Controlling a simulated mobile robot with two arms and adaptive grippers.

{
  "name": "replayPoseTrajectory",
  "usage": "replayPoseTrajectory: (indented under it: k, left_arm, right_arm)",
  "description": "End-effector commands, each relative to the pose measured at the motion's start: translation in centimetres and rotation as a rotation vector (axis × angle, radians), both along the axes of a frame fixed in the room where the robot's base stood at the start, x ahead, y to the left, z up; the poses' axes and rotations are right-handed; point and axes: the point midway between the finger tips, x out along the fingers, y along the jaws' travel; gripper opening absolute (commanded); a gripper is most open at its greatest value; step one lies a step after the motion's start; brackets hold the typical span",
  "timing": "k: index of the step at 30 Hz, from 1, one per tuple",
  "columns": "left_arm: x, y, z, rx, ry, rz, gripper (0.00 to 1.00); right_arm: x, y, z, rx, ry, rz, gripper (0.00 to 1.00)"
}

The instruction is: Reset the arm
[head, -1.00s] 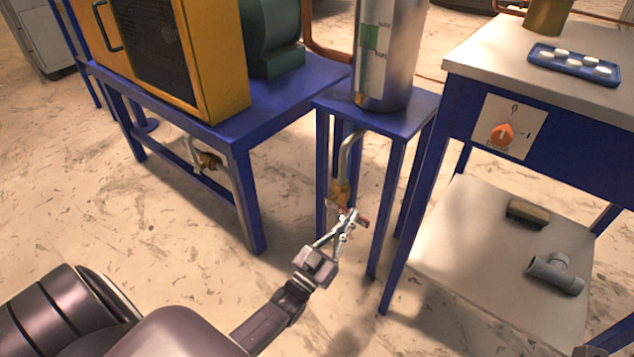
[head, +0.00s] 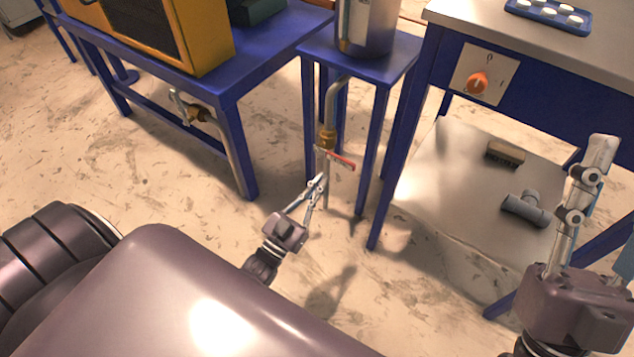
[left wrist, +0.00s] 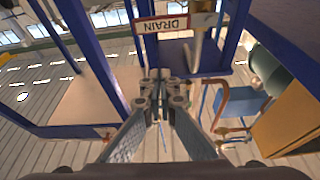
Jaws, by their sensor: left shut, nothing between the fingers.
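My left gripper (head: 319,182) is shut and empty, in the middle of the head view. Its tips point up toward the drain valve (head: 326,138), a brass valve with a red handle (head: 341,159) on a bent pipe under the steel vessel (head: 372,22). The tips are just below the handle in the picture, apart from it. In the left wrist view the fingers (left wrist: 160,82) meet at their tips, below a DRAIN sign (left wrist: 172,22). My right gripper (head: 606,205) shows at the right edge of the head view, partly cut off; its jaw opening is unclear.
The blue stand's legs (head: 382,165) are close right of my left gripper. A workbench (head: 545,85) with an orange knob (head: 477,83) stands right; its lower shelf holds a brush (head: 505,152) and a grey pipe fitting (head: 526,210). A blue table (head: 225,65) stands left. Floor between is clear.

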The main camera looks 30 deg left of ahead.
Motion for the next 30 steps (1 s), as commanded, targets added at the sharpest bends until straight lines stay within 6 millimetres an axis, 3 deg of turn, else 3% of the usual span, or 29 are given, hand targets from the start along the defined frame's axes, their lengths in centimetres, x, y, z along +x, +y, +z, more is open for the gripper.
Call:
replayPoseTrajectory:
  k: [19, 22, 26, 30]
  left_arm:
    - [-0.6, 0.1, -0.2, 0.000, -0.002, 0.000, 0.00]
    - [-0.5, -0.4, 0.6, -0.002, -0.014, -0.006, 0.00]
    - [0.0, -2.7, 4.5, -0.012, -0.066, -0.038, 0.00]
    - [-0.1, -6.7, 12.1, -0.034, -0.162, -0.093, 0.00]
  right_arm:
    - [0.4, 0.1, -0.3, -0.007, 0.021, -0.001, 0.40]
    - [0.4, 0.1, -0.3, -0.007, 0.021, -0.001, 0.40]
    - [0.4, 0.1, -0.3, -0.007, 0.021, -0.001, 0.40]
    - [0.4, 0.1, -0.3, -0.007, 0.021, -0.001, 0.40]
